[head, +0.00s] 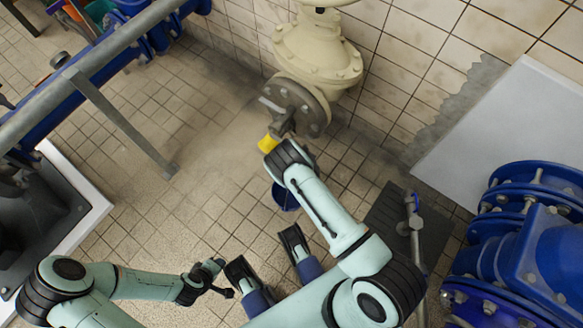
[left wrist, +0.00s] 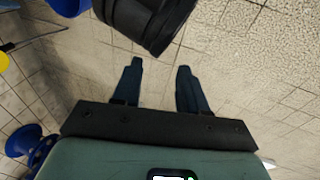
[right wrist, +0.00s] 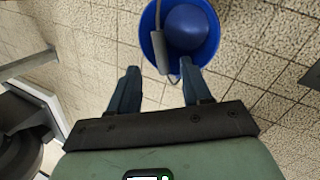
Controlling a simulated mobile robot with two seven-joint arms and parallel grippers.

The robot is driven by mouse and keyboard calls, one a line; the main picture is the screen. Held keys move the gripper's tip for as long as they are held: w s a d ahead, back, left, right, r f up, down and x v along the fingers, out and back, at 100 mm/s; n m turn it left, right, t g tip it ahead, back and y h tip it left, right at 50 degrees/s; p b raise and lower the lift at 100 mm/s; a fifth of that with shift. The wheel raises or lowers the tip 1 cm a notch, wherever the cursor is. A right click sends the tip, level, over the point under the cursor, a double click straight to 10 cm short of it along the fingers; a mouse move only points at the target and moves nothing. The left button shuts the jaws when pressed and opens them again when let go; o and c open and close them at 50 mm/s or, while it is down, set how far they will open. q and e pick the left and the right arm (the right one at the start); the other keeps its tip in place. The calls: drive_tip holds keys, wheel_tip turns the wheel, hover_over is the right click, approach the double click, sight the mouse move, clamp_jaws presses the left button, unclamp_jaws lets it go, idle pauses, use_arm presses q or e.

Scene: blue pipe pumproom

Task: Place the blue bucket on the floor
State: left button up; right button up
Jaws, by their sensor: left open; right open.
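The blue bucket (right wrist: 157,62) shows in the right wrist view at the top, seen from above, with a grey handle grip (right wrist: 161,38) on its near left side. In the head view the bucket (head: 284,197) is mostly hidden behind my right forearm, below the valve. I cannot tell whether it hangs or rests on the floor. My right gripper (right wrist: 158,72) is open and empty. Its right fingertip lies close to the bucket's rim in the picture, with no clear contact. My left gripper (left wrist: 158,64) is open and empty above the tiled floor.
A cream valve (head: 318,50) with a dark flange stands by the tiled wall, a yellow piece (head: 268,143) below it. Blue pipes and a grey rail (head: 90,60) fill the upper left. Large blue pipework (head: 530,250) is at the right. Tiled floor is clear in the middle left.

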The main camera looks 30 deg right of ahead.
use_arm(q)
drive_tip(key=shift+s+d+r+g+p, duration=0.25)
drive_tip(key=shift+s+r, duration=0.1)
drive_tip(key=shift+s, duration=0.2)
drive_tip(key=shift+s+d+r+g+p, duration=0.15)
drive_tip(key=shift+s+d+r, duration=0.15)
drive_tip(key=shift+s, duration=0.2)
use_arm(e)
drive_tip(key=s+a+r+m, duration=0.2)
drive_tip(key=s+r+m, duration=0.2)
drive_tip(key=m, duration=0.6)
drive_tip(key=s+a+r+m+g+y, duration=0.1)
drive_tip(key=s+a+r+m, duration=0.2)
drive_tip(key=s+r+m, duration=0.2)
drive_tip(key=s+a+r+m+g, duration=0.1)
drive_tip(key=s+a+r+m, duration=0.2)
drive_tip(key=s+m, duration=0.6)
drive_tip(key=r+m, duration=0.1)
drive_tip(key=m, duration=0.6)
drive_tip(key=shift+s+a+r+y, duration=0.15)
drive_tip(key=shift+s+r+y, duration=0.1)
drive_tip(key=shift+r+y, duration=0.1)
